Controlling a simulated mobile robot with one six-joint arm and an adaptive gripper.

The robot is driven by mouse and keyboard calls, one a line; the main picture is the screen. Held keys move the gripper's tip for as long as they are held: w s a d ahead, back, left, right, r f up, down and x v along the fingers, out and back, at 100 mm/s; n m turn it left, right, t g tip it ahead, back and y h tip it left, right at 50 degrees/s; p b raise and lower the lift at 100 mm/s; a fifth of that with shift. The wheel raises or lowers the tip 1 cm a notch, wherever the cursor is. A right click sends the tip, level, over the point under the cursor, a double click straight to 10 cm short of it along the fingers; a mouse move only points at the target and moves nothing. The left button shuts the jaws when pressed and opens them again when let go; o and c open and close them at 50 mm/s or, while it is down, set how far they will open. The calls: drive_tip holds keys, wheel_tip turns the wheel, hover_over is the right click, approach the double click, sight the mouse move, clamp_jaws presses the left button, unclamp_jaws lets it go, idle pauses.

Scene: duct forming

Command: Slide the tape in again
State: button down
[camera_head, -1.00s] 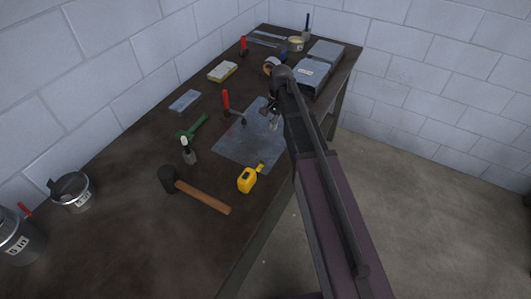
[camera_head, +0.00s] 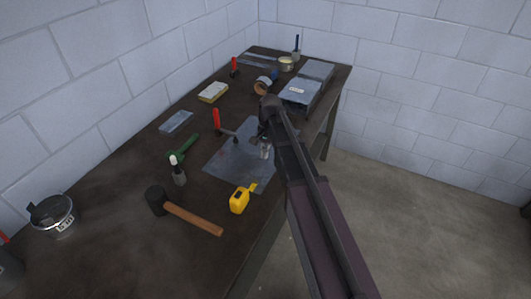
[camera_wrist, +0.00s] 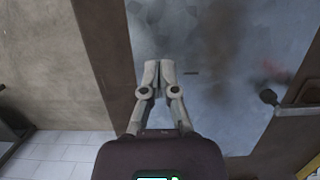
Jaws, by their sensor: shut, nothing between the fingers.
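A yellow tape measure (camera_head: 239,201) stands at the near edge of a grey sheet of metal (camera_head: 228,163) on the workbench. A short yellow piece of its tape sticks out toward the far right, over the sheet. My gripper (camera_head: 265,153) is over the right part of the sheet, beyond the tape measure and apart from it. In the wrist view my gripper (camera_wrist: 160,66) is shut and empty, with the sheet (camera_wrist: 205,40) below the fingertips. The tape measure does not show in the wrist view.
A red-handled tool (camera_head: 218,123) lies at the sheet's left part. A mallet (camera_head: 190,213), a small bottle-like item (camera_head: 178,172) and a green tool (camera_head: 182,147) are to the left. Boxes (camera_head: 301,95) and a brown-and-blue roll (camera_head: 264,86) are farther back. The bench's right edge is close to my arm.

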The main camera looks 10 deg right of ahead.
sight(259, 178)
drive_tip(key=shift+b+x, duration=2.55)
drive_tip(key=shift+x, duration=0.35)
drive_tip(key=shift+s+a+r, duration=0.1)
drive_tip(key=shift+s+a, duration=0.2)
drive_tip(key=shift+s, duration=0.2)
drive_tip(key=shift+s+a+r, duration=0.1)
drive_tip(key=shift+s+a, duration=0.2)
drive_tip(key=shift+s, duration=0.2)
drive_tip(key=shift+s+a, duration=0.45)
drive_tip(key=shift+s, duration=0.1)
drive_tip(key=shift+s, duration=0.15)
